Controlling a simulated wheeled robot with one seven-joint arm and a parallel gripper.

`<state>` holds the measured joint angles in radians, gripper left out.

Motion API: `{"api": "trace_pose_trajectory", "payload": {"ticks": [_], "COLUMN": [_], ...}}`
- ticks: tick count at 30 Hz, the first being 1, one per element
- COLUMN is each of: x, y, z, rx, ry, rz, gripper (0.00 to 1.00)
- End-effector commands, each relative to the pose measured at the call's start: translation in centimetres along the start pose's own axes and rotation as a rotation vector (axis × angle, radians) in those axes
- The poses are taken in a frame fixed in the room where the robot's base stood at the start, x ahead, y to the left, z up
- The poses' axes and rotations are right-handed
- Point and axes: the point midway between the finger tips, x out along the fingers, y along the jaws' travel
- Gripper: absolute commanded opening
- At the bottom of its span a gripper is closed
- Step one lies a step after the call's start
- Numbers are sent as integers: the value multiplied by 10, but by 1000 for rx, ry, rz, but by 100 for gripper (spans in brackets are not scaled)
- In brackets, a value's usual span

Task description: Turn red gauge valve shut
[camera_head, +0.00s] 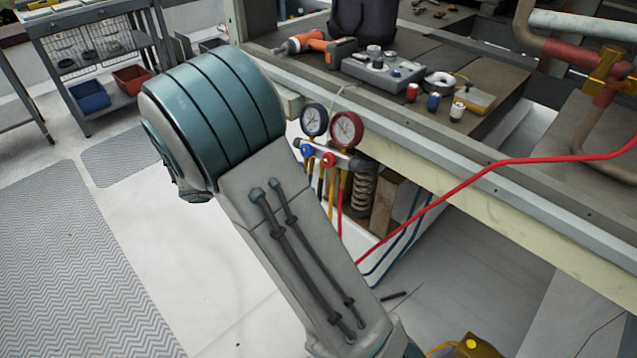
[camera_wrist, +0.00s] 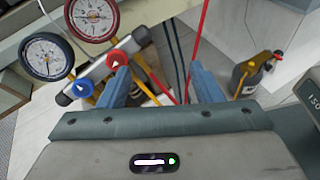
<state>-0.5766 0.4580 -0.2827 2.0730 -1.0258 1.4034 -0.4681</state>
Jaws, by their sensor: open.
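The gauge manifold hangs at the bench edge with a red gauge (camera_head: 345,129) and a blue gauge (camera_head: 314,120). Its red valve knob (camera_head: 328,160) faces outward, and the blue knob (camera_head: 307,150) is to its left. In the wrist view the red knob (camera_wrist: 116,59) appears at the tip of my gripper's left finger. I cannot tell whether they touch. My gripper (camera_wrist: 161,72) is open, with nothing held between its two blue fingers. The blue knob (camera_wrist: 82,89) shows left of the left finger. In the head view my gripper is not visible.
A red hose (camera_head: 470,178) crosses in front of the bench (camera_head: 440,150). On the bench are an orange drill (camera_head: 318,45) and a grey box (camera_head: 383,70). A dark cylinder with a yellow top (camera_wrist: 250,75) stands at right in the wrist view. The left floor has clear room.

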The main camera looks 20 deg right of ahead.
Motion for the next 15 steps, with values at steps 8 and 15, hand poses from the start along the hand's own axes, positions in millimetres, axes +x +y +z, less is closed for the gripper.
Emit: {"api": "trace_pose_trajectory", "payload": {"ticks": [8, 15], "x": [-15, -9], "y": [37, 46], "z": [-71, -73], "rx": [-194, -220], "ry": [-276, -321], "rz": [195, 224], "gripper": [59, 59]}}
